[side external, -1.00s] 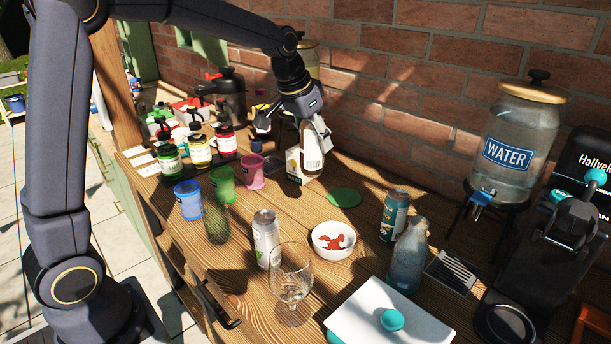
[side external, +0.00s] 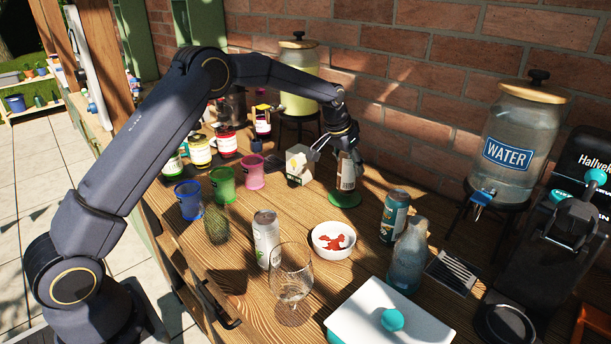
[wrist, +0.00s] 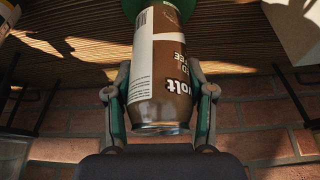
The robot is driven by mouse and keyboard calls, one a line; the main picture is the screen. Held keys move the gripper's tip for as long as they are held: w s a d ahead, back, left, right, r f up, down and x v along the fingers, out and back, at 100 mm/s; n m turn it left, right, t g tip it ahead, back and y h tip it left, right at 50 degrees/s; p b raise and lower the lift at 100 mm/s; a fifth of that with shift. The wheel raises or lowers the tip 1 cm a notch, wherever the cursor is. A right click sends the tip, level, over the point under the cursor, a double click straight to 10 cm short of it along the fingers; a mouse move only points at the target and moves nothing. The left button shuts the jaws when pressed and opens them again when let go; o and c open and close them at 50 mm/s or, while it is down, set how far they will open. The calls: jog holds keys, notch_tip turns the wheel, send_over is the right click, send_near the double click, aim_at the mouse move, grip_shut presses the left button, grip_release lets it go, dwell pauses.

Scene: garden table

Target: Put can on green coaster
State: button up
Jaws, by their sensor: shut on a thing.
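A brown and white can (side external: 347,172) is upright between the fingers of my gripper (side external: 339,152). In the wrist view the can (wrist: 162,75) fills the gap between both fingers of my gripper (wrist: 160,104), with its printed label showing. The green coaster (side external: 344,201) lies flat on the table, directly below the can in the side view. A piece of the coaster (wrist: 129,7) shows past the can's far end in the wrist view. I cannot tell whether the can's base touches the coaster or hangs just above it.
A small white carton (side external: 298,163) stands just left of the coaster. A white bowl (side external: 333,241), a silver can (side external: 265,240) and a teal can (side external: 393,216) stand nearer the front. A brick wall (side external: 430,90) is behind. The table right around the coaster's front is clear.

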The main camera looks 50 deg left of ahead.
jog(key=shift+f, duration=0.7)
jog(key=shift+f, duration=0.1)
jog(key=o, duration=1.4)
jog(key=shift+f, duration=0.1)
